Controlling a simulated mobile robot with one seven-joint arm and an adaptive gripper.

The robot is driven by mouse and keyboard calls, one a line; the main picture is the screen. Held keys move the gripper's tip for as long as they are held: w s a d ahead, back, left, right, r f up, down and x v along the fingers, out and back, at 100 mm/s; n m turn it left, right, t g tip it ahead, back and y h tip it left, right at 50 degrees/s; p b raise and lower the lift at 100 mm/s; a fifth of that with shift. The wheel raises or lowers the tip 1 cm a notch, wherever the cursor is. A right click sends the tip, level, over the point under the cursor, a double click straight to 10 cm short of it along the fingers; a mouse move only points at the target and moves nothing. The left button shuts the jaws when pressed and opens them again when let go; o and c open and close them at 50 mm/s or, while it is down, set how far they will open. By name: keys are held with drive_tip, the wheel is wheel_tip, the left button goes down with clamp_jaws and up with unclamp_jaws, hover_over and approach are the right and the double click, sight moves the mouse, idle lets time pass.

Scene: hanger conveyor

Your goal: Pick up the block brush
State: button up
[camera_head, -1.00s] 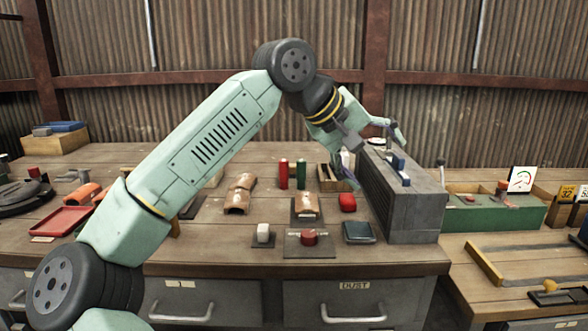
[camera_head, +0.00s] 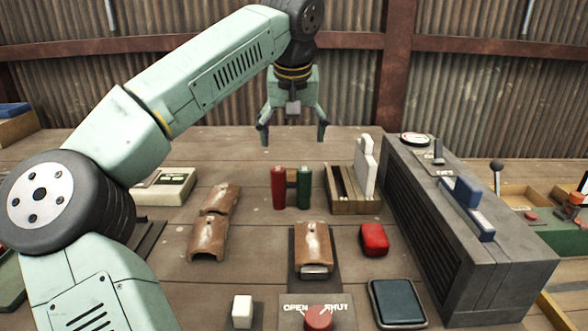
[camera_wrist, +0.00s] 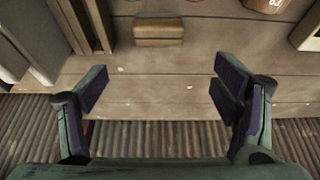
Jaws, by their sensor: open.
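A small brown wooden block (camera_head: 291,176) stands behind and between a red cylinder (camera_head: 278,188) and a green cylinder (camera_head: 304,188); it looks most like the block brush, though I cannot make out bristles. My gripper (camera_head: 293,134) points down above the back of the bench, behind the block. Its fingers are spread and empty, and they also show in the wrist view (camera_wrist: 161,88).
A slotted wooden rack (camera_head: 354,205) holding a white board (camera_head: 364,166) stands right of the cylinders, beside a large grey box (camera_head: 470,250). Brown curved pieces (camera_head: 210,240) lie to the left. Bare bench top lies under my gripper, before the corrugated wall (camera_head: 200,90).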

sight(294, 169)
drive_tip(key=x, duration=0.6)
drive_tip(key=s+p+x, duration=0.1)
drive_tip(key=x, duration=0.3)
drive_tip(key=shift+d+f, duration=0.1)
drive_tip(key=shift+f, duration=0.2)
drive_tip(key=shift+c, duration=0.3)
drive_tip(key=c, duration=1.2)
wheel_tip(294, 169, up, 10)
drive_tip(key=shift+r, duration=0.1)
drive_tip(key=o, duration=0.7)
drive_tip(key=shift+c, duration=0.2)
drive_tip(key=c, duration=0.5)
